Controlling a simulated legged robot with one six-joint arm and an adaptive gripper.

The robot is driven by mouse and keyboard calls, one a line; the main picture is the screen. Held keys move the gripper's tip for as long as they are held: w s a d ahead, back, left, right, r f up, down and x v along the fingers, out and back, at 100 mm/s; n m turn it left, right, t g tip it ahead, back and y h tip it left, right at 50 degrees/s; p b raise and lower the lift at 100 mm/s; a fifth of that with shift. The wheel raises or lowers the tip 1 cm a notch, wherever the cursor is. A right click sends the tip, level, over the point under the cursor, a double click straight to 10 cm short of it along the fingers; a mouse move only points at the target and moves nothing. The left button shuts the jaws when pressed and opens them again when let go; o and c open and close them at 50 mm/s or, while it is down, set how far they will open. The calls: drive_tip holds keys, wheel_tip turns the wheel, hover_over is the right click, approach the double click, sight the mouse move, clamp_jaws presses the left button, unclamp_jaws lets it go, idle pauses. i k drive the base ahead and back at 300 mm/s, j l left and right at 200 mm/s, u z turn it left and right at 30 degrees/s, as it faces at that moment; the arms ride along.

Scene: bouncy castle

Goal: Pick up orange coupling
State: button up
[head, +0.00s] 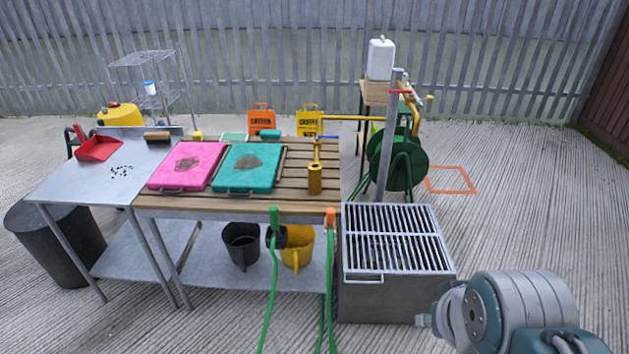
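The orange coupling (330,217) sits upright at the front edge of the wooden-slatted table (312,158), near its right corner. A green hose (329,285) hangs down below it. A green coupling (274,219) stands to its left at the same edge, with another hose (271,300) below it. Part of my arm shows at the lower right, well apart from the orange coupling. My gripper is not in view.
A grated metal box (395,240) stands right of the orange coupling. A pink board (187,165) and teal board (247,167) lie on the table. Black (241,246) and yellow (298,248) buckets are below. A hose reel (405,160) stands behind; concrete at right is mostly clear.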

sight(329, 223)
drive_tip(key=i+j, duration=0.25)
drive_tip(key=i, duration=0.2)
drive_tip(key=i+j, duration=0.2)
drive_tip(key=i, duration=0.25)
drive_tip(key=i+j, duration=0.25)
drive_tip(key=i, duration=0.2)
